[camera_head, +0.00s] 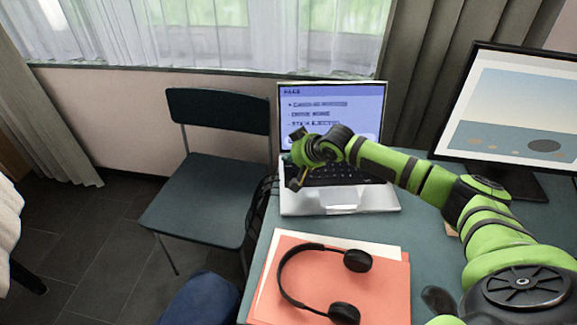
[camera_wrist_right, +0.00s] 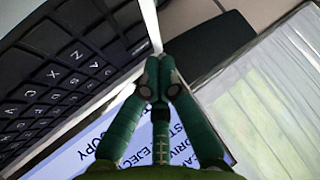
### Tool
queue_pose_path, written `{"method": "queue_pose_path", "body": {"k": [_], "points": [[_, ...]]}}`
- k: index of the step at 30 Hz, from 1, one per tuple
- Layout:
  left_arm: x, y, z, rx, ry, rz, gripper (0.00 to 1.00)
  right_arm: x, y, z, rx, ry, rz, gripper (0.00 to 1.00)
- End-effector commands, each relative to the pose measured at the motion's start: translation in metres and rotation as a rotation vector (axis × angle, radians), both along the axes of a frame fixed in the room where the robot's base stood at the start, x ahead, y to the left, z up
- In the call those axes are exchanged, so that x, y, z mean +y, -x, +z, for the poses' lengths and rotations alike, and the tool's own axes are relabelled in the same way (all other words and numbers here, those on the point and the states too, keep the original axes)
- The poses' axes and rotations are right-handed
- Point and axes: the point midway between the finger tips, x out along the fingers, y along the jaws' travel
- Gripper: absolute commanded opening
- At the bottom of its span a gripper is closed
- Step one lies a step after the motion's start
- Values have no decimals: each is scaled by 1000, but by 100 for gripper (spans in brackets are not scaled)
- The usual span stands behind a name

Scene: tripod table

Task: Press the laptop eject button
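The open laptop (camera_head: 372,199) stands on the table, its lit screen (camera_head: 330,103) showing lines of text. My right arm reaches over it from the right. My right gripper (camera_head: 296,182) is at the left edge of the laptop, near the keyboard's side, and hides part of the keyboard and screen. In the right wrist view the two fingers (camera_wrist_right: 160,62) meet at their tips with nothing visible between them. Their tips lie by the laptop's pale side edge, beside the keyboard (camera_wrist_right: 60,75). I cannot make out the eject button. My left gripper is not in view.
Headphones (camera_head: 284,267) lie on orange folders (camera_head: 390,300) at the table's front. A monitor (camera_head: 515,110) stands at the right. A dark chair (camera_head: 200,196) is left of the table, and dark cables hang by the table's left edge.

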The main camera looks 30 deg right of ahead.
Motion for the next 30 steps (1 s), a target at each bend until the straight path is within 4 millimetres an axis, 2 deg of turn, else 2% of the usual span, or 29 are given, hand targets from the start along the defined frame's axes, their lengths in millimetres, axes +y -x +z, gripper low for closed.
{"method": "queue_pose_path", "body": {"k": [20,30], "points": [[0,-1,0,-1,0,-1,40,0,0,0,0,0,0,0],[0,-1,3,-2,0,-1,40,0,0,-9,1,1,0,0]]}}
